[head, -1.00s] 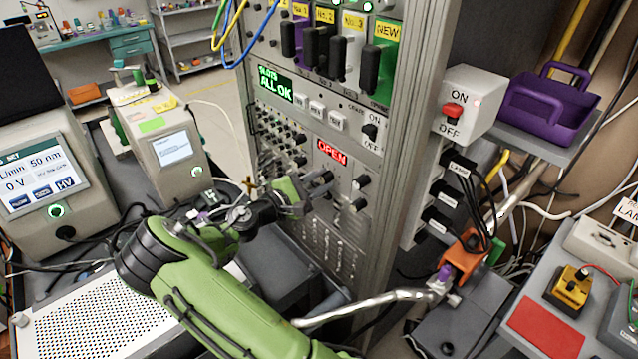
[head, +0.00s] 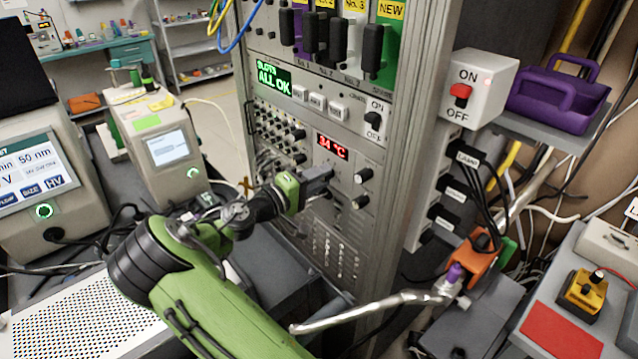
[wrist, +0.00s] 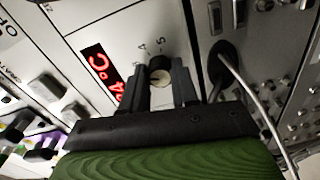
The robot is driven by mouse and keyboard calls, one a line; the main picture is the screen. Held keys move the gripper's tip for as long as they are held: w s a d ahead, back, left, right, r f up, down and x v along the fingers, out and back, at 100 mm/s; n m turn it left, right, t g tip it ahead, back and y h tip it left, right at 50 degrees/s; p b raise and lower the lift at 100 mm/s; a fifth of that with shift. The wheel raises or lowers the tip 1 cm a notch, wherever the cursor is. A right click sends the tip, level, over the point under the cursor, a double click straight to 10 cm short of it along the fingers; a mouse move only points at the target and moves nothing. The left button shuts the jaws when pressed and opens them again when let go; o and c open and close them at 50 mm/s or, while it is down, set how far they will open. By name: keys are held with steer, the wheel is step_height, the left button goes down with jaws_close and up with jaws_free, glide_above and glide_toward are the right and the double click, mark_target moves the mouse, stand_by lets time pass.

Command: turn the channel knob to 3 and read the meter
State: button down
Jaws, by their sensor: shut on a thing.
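The channel knob (wrist: 160,70) is a round knob with a dark body and a pale cap in the wrist view. The digits 4 and 5 are printed on the panel beyond it; the other marks are hidden or unclear. My gripper (wrist: 161,84) has one finger on each side of the knob and is shut on it. In the head view my gripper (head: 324,181) is against the rack panel and hides the knob. The meter (head: 332,147) is a red-lit display just above, and it appears to read 34 °C. Part of it also shows in the wrist view (wrist: 100,72).
Two black knobs (head: 362,188) stick out of the panel right of my gripper. A patch field with cables (head: 275,140) lies to the left. The green slot screen (head: 273,80) above reads ALL OK.

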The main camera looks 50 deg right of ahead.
steer(key=shift+f+m, duration=0.1)
steer(key=shift+m, duration=0.4)
steer(key=c, duration=0.8)
jaws_free()
steer(key=shift+c, duration=0.2)
steer(key=w+a+p, duration=0.1)
steer(key=a, duration=1.4)
steer(key=shift+w+a+p, duration=0.3)
steer(key=shift+w+a, duration=0.05)
steer(key=shift+a, duration=0.05)
